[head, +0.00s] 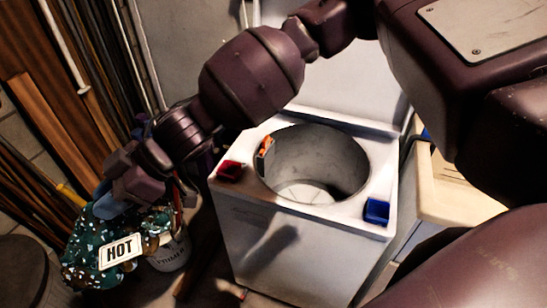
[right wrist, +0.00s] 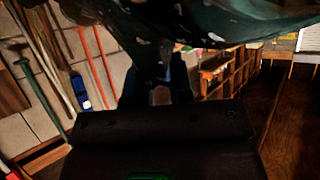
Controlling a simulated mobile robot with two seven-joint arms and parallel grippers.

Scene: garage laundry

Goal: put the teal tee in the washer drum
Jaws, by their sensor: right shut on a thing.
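The teal tee (head: 85,250), dark with white specks, hangs bunched below my right gripper (head: 113,208) at the lower left of the head view. My right gripper is shut on it, out to the left of the washer (head: 285,245). In the right wrist view, the tee (right wrist: 215,22) spreads across the top, over the fingers (right wrist: 158,88). The washer drum (head: 335,165) is open at the top, with its lid raised behind. The drum floor that shows looks bare. My left gripper is not in view.
A red block (head: 230,171) and a blue block (head: 377,211) sit on the washer's top corners. An orange item (head: 265,147) is at the drum's left rim. A white primer bucket (head: 168,257) stands left of the washer. Planks (head: 55,130) line the left wall.

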